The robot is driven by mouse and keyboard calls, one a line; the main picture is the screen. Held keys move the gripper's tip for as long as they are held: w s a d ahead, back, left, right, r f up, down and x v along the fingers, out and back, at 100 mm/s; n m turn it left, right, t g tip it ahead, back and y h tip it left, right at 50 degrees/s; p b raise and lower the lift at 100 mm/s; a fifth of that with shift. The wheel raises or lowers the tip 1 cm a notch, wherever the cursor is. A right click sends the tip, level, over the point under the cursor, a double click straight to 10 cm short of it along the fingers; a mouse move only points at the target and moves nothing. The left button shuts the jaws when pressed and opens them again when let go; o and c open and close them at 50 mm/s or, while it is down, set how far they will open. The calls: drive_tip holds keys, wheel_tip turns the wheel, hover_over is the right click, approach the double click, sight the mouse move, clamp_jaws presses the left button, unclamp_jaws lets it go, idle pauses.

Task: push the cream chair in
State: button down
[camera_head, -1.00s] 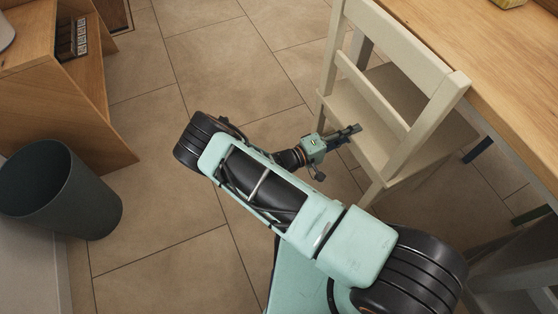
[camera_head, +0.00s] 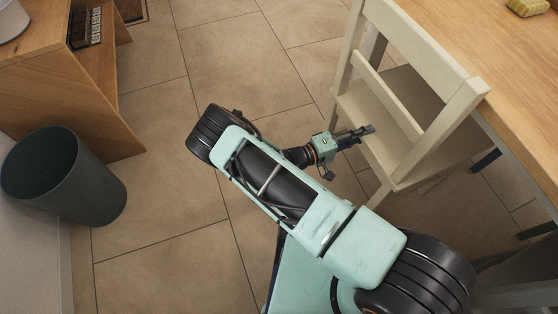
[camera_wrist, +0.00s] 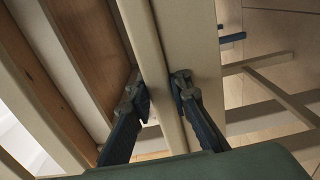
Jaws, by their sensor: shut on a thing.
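The cream chair (camera_head: 445,118) stands at the right in the head view, its backrest toward my arm and its seat partly under the wooden table (camera_head: 515,75). My gripper (camera_head: 364,131) is at the near edge of the chair, below the backrest slat. In the wrist view, my gripper (camera_wrist: 161,90) has one finger on each side of a cream chair bar (camera_wrist: 160,70) and is shut on it. The far part of the seat and the far legs are partly hidden.
A dark bin (camera_head: 65,185) stands at the left beside a wooden shelf unit (camera_head: 75,95). A yellow block-like item (camera_head: 527,7) lies on the table. A grey piece of furniture (camera_head: 515,285) is at the lower right. Tiled floor (camera_head: 240,60) between shelf and chair is clear.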

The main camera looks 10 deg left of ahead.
drive_tip(key=shift+d, duration=0.3)
drive_tip(key=c, duration=1.7)
unclamp_jaws()
drive_tip(key=shift+a, duration=0.15)
drive_tip(key=shift+a, duration=0.1)
drive_tip(key=b+v, duration=0.1)
drive_tip(key=v, duration=1.1)
drive_tip(key=shift+r, duration=0.2)
drive_tip(key=shift+s+a, duration=0.1)
